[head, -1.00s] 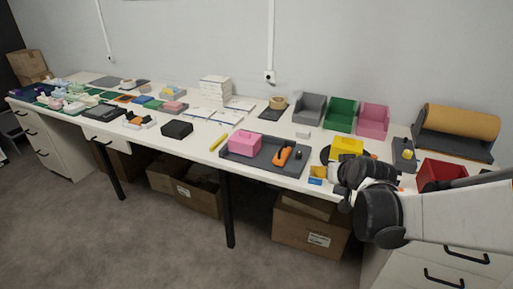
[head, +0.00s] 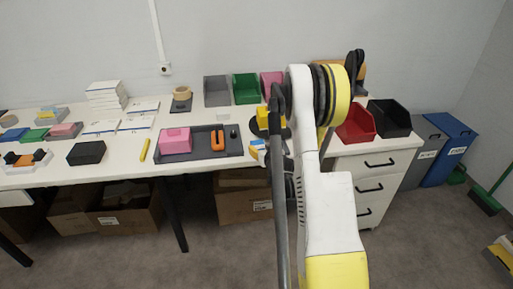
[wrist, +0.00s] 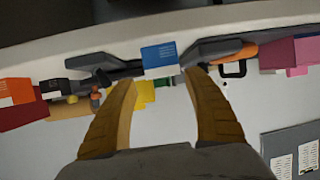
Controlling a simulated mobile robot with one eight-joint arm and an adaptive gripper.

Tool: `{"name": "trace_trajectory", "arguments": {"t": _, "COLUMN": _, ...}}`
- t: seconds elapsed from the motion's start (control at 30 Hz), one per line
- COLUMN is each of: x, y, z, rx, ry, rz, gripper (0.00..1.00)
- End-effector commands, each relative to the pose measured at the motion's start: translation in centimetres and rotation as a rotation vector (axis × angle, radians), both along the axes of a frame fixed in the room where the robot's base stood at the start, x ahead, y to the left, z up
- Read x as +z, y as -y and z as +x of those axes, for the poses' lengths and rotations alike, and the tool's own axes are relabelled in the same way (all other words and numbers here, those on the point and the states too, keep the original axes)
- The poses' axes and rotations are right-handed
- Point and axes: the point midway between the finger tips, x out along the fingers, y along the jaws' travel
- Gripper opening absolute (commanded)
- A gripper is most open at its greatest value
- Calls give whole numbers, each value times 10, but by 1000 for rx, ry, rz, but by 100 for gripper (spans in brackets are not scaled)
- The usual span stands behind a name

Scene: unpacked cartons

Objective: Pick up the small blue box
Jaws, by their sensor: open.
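The small blue box (wrist: 159,57) shows in the wrist view just ahead of my fingertips, roughly centred between them. My gripper (wrist: 160,77) is open, with its two brown fingers spread on either side. Whether the fingers touch the box cannot be told. In the head view a small blue and white box (head: 257,151) stands at the front edge of the white table, partly behind my arm. My gripper is mostly hidden behind my arm there.
A dark tray (head: 199,154) with a pink box (head: 175,140) and an orange tool (head: 217,140) lies left of it. A red bin (head: 356,123) is to the right.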

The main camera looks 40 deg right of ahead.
Motion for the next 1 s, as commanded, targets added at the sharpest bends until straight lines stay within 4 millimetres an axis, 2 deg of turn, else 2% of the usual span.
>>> {"name": "trace_trajectory", "arguments": {"t": 0.17, "x": -10, "y": 5, "z": 13, "rx": 1, "ry": -1, "rz": -2, "gripper": 60}}
{"name": "trace_trajectory", "arguments": {"t": 0.4, "x": -25, "y": 17, "z": 43, "rx": 0, "ry": -1, "rz": 0, "gripper": 60}}
{"name": "trace_trajectory", "arguments": {"t": 0.7, "x": -24, "y": 20, "z": 48, "rx": 0, "ry": -1, "rz": 0, "gripper": 60}}
{"name": "trace_trajectory", "arguments": {"t": 0.77, "x": -24, "y": 20, "z": 48, "rx": 0, "ry": -1, "rz": 0, "gripper": 43}}
{"name": "trace_trajectory", "arguments": {"t": 0.8, "x": -24, "y": 20, "z": 48, "rx": 0, "ry": -1, "rz": 0, "gripper": 31}}
{"name": "trace_trajectory", "arguments": {"t": 0.83, "x": -24, "y": 20, "z": 48, "rx": 0, "ry": -1, "rz": 0, "gripper": 26}}
{"name": "trace_trajectory", "arguments": {"t": 1.0, "x": -24, "y": 20, "z": 48, "rx": 0, "ry": -1, "rz": 0, "gripper": 26}}
